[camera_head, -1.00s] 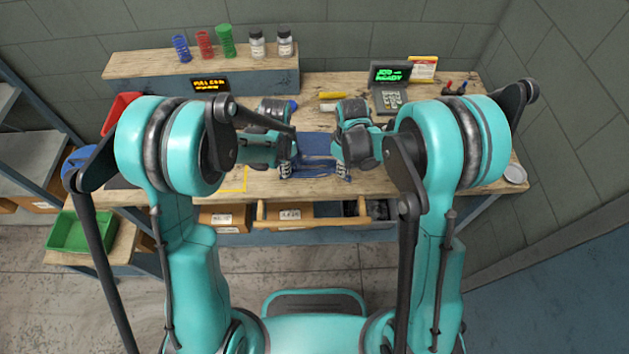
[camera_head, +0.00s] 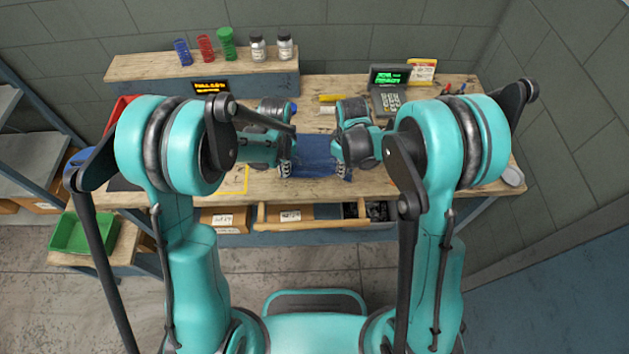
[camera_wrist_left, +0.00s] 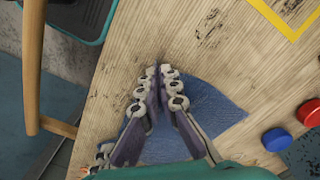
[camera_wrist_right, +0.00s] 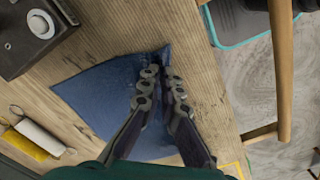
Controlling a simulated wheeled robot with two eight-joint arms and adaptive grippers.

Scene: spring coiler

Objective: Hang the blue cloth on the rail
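The blue cloth (camera_head: 316,150) lies on the workbench between my two grippers and also shows in the left wrist view (camera_wrist_left: 219,107) and right wrist view (camera_wrist_right: 95,92). My left gripper (camera_head: 285,169) has its fingertips close together on one near corner of the cloth, seen in the left wrist view (camera_wrist_left: 160,72). My right gripper (camera_head: 344,170) is closed on the other near corner, where the cloth bunches up (camera_wrist_right: 161,74). The wooden rail (camera_head: 325,224) runs along the bench front, below and nearer than both grippers. Its bar shows bare in the left wrist view (camera_wrist_left: 32,70).
A keypad terminal (camera_head: 389,98) stands behind the right gripper. Yellow and white cylinders (camera_head: 330,98) lie behind the cloth. Red (camera_wrist_left: 309,113) and blue (camera_wrist_left: 276,140) buttons are near the left gripper. A shelf (camera_head: 160,64) holds springs and jars.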

